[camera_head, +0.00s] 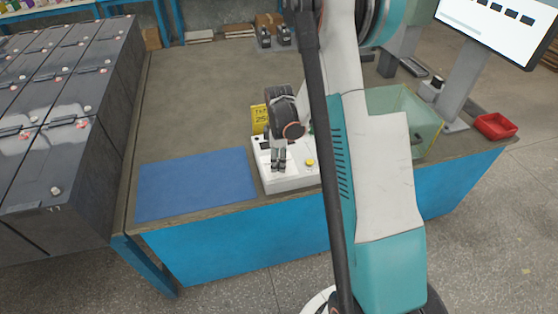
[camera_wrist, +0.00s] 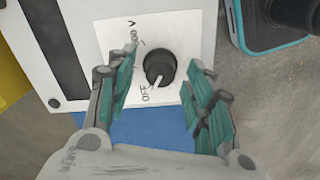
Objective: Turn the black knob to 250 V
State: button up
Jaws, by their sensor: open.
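The black knob (camera_wrist: 160,67) is on a white panel (camera_wrist: 185,30) in the wrist view. Its white pointer line points down-left toward the printed OFF. Other print by the knob ends in "V"; its numbers are hard to read. My gripper (camera_wrist: 164,72) is open, with one finger left of the knob and one right of it; I see no clear contact. In the head view my gripper (camera_head: 278,165) is over the white tester (camera_head: 295,182) on the table and hides the knob. A yellow sign (camera_head: 259,119) behind it reads roughly "TEST 250", partly hidden.
A blue mat (camera_head: 195,184) lies left of the tester. A yellow button (camera_head: 309,163) is on the tester. A clear greenish box (camera_head: 425,125), a red tray (camera_head: 495,126) and a monitor (camera_head: 495,28) are at the right. Battery rows (camera_head: 60,150) stand at the left.

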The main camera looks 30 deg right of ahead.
jog(key=shift+c, duration=0.6)
jog(key=c, duration=0.9)
jog(key=shift+c, duration=0.2)
jog(key=m+b, duration=0.1)
jog(key=m, duration=0.4)
jog(key=shift+m, duration=0.3)
jog(key=m+b, duration=0.1)
jog(key=m, duration=0.5)
